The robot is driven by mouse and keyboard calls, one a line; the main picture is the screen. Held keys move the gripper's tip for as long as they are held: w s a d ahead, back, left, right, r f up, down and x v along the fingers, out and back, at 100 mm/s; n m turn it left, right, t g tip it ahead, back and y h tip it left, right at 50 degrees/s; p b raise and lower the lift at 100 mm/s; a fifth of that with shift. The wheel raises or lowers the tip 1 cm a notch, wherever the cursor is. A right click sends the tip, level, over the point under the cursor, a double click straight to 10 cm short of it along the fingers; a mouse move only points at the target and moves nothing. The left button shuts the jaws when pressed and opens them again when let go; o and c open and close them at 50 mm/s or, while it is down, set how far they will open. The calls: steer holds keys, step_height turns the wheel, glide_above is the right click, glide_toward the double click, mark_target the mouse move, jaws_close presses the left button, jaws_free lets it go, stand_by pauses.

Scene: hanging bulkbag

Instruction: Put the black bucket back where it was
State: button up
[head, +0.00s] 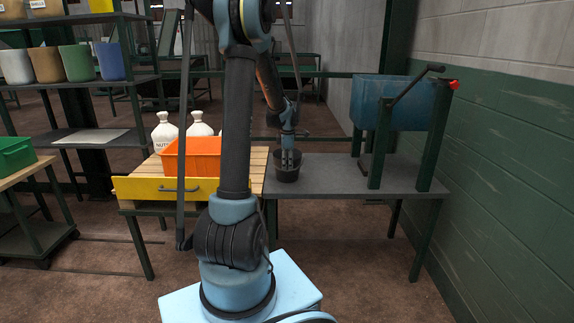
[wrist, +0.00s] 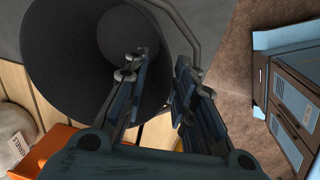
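The black bucket (head: 287,174) stands upright on the grey tabletop (head: 330,173), close to that table's left edge. My gripper (head: 291,159) points down at the bucket from above. In the wrist view the bucket's open mouth (wrist: 60,65) fills the upper left, and its interior looks empty where visible. My gripper's two fingers (wrist: 164,65) are apart in the wrist view. The left finger overlaps the bucket's mouth and the right one is by its right rim, near a thin grey wire handle (wrist: 188,28). I cannot tell whether either finger touches the bucket.
A blue tank (head: 395,103) on a green frame with a crank stands at right, by the wall. Shelves with coloured pots (head: 78,62) are left.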

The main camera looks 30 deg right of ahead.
step_height(320, 180, up, 11)
steer(key=s, duration=0.1)
steer(key=s+a+r+m, duration=0.1)
steer(key=a+r, duration=0.1)
steer(key=a, duration=0.6)
steer(key=s+a+r+m, duration=0.1)
steer(key=s+a+m, duration=0.1)
steer(key=a, duration=0.6)
steer(key=s+a+f+m, duration=0.2)
steer(key=s+a, duration=0.4)
steer(key=a, duration=0.4)
steer(key=s+a+f+m, duration=0.1)
steer(key=s+a+m, duration=0.2)
steer(key=s+a, duration=0.5)
steer(key=s+a+f+m+t, duration=0.1)
steer(key=s+a+f+m, duration=0.2)
steer(key=s+a+f, duration=0.5)
steer(key=shift+y, duration=0.4)
steer(key=shift+f, duration=0.1)
